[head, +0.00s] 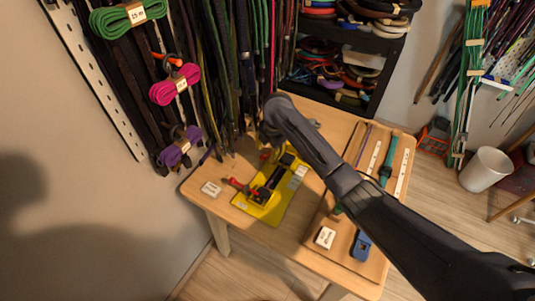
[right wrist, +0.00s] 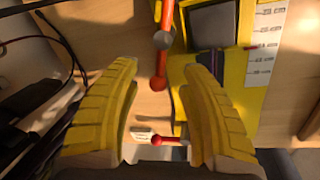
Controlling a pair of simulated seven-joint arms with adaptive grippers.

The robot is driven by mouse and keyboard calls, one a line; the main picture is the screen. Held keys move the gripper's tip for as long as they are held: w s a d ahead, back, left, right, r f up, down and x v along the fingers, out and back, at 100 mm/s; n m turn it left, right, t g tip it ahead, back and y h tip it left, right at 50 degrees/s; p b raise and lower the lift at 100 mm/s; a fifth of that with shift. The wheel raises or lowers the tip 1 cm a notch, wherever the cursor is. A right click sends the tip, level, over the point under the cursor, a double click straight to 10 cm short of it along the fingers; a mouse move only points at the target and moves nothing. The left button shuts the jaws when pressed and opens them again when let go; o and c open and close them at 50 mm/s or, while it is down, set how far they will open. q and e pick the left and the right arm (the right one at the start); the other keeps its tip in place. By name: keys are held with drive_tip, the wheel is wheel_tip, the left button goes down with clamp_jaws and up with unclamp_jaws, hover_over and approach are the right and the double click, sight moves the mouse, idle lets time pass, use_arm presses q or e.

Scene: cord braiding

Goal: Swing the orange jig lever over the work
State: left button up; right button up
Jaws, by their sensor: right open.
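The yellow jig (head: 267,207) lies on the wooden table, with a dark block on it and a white scale along its right side. The orange lever (right wrist: 166,38) shows in the right wrist view as a bar with a grey joint and a round orange end. My right gripper (head: 268,150) is over the far end of the jig and hides most of that end in the head view. In the right wrist view my right gripper (right wrist: 160,72) is open, and the lever's round end shows between its yellow fingertips. I cannot tell whether they touch. My left gripper is out of view.
A red-handled part (head: 238,184) sticks out from the jig's left side. A white card (head: 211,188) lies left of it. A wooden tray (head: 375,262) with tools fills the table's right. Cords hang behind, close to the table's far left edge.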

drive_tip(key=shift+w+a+f, duration=0.15)
drive_tip(key=shift+w+f, duration=0.05)
drive_tip(key=shift+f, duration=0.9)
drive_tip(key=shift+o, duration=0.4)
clamp_jaws()
